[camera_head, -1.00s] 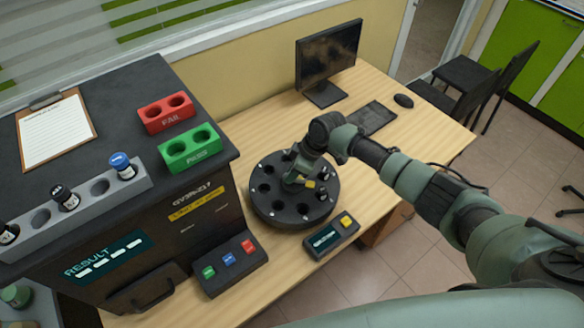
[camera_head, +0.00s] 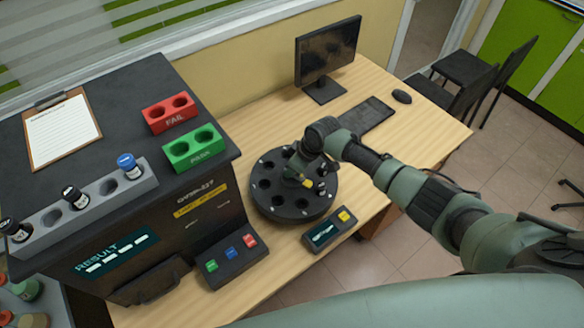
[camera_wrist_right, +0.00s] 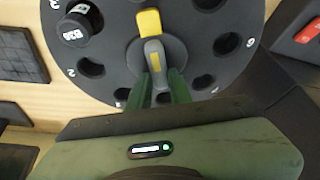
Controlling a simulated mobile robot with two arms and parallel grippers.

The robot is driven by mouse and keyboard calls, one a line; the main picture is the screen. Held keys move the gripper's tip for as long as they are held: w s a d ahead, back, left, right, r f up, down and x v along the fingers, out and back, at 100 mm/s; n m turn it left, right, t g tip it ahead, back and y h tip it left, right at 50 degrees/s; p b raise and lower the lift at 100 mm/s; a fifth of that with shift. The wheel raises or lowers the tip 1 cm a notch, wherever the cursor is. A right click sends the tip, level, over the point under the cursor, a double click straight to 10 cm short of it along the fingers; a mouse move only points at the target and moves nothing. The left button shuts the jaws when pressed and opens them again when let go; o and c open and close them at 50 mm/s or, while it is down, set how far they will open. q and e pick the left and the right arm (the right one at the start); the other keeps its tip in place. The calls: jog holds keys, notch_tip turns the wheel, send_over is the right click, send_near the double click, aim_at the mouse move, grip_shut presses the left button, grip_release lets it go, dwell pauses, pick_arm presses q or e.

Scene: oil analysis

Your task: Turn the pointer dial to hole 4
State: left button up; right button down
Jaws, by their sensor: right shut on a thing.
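The round black dial plate (camera_head: 262,203) with numbered holes lies on the desk, and its lower part is partly covered by my right gripper in the right wrist view (camera_wrist_right: 115,50). The pointer (camera_wrist_right: 150,24) has a yellow tip and a grey handle at the hub. The tip points to the top of the right wrist view. My right gripper (camera_wrist_right: 158,82) is shut on the grey handle. Numbers 1, 2, 3 and 6 show; hole 4 is not identifiable. A black-capped vial (camera_wrist_right: 76,28) stands in a hole between 2 and 3. My left gripper is not in view.
A small control box (camera_head: 325,232) with a yellow button sits in front of the dial. The analyzer (camera_head: 200,205) stands left, carrying a grey vial rack (camera_head: 140,187), green block (camera_head: 193,150) and red block (camera_head: 168,115). The monitor (camera_head: 327,55) and keyboard (camera_head: 365,117) are behind.

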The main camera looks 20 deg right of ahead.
jog(key=c, duration=1.3)
grip_release()
jog(key=shift+b+v, duration=0.5)
jog(key=shift+v, duration=3.5)
